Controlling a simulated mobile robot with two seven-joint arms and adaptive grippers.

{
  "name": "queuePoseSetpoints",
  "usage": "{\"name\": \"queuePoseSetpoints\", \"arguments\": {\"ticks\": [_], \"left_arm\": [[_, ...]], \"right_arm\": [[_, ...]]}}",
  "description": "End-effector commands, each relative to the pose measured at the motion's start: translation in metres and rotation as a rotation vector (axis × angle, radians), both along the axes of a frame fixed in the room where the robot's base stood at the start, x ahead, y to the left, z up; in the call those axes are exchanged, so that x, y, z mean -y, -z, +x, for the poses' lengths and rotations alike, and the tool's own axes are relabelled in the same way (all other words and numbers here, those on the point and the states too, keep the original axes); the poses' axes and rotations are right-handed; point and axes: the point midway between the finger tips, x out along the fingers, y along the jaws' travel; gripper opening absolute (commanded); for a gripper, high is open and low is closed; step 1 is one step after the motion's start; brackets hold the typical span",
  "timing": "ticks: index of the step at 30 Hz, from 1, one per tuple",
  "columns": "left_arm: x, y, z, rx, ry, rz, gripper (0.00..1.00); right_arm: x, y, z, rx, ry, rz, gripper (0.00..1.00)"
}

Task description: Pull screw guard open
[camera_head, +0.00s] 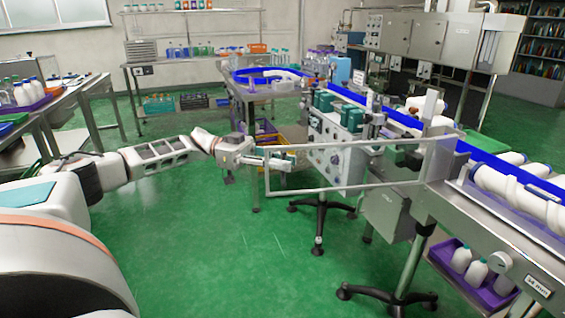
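The screw guard (362,186) is a clear panel with a pale frame. It stands out from the conveyor machine across the middle of the view, its right end by the conveyor and its left end out over the floor. My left arm reaches in from the left. My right gripper is not in view.
The conveyor (480,240) with white bottles runs along the right. A purple crate (455,266) of bottles sits below it. Machine stands with black feet (318,246) rest on the green floor. A side table (60,122) stands at the left. Open floor (200,240) lies in front.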

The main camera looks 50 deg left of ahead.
Motion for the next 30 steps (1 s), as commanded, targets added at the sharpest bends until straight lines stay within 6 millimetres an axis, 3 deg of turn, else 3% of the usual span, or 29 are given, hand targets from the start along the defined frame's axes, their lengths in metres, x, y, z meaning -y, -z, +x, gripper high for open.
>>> {"name": "queuePoseSetpoints", "arguments": {"ticks": [11,24,30], "left_arm": [[-0.006,0.0,-0.002,0.0,-0.002,0.002,0.14],[-0.082,0.0,-0.031,0.002,-0.004,0.001,0.14],[-0.103,0.0,-0.04,0.002,-0.001,0.001,0.14]], "right_arm": [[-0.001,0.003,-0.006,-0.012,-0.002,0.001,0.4],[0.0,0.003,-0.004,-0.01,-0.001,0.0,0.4],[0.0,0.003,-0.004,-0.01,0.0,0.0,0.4]]}}
